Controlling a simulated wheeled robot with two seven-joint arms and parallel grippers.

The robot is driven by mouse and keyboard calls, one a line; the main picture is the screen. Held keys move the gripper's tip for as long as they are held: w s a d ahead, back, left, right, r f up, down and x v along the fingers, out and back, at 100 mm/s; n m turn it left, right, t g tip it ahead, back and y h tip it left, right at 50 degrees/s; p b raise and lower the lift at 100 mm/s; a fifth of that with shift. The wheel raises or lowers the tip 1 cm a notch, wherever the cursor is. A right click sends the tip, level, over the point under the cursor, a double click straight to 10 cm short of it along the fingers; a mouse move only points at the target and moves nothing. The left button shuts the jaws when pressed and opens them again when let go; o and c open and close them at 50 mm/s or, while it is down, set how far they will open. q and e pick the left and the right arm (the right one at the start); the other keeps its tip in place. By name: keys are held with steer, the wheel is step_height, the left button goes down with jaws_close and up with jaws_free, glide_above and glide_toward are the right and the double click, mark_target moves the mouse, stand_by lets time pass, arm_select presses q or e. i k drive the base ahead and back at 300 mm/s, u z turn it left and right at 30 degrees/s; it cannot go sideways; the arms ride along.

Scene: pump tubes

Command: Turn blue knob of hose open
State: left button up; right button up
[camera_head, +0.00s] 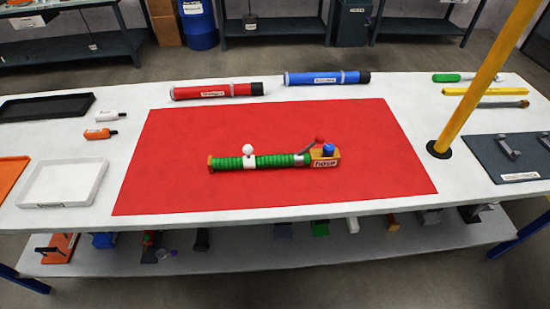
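A green ribbed hose (215,163) lies crosswise on the red mat (270,125) in the middle of the table. The small blue knob (328,150) sits on top of this block. Just left of it, a grey lever with a red ball tip (319,139) slants up to the right. How far the knob is turned cannot be told. Neither of my grippers is in view.
Red (216,92) and blue (326,78) tubes lie behind the mat. A yellow post (480,85) stands at the right. A black tray (45,107), white tray (63,184) and small bottles are left. The mat around the hose is clear.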

mark_target(328, 149)
steer(key=u, duration=2.3)
steer(key=k, duration=1.15)
steer(key=z, duration=0.95)
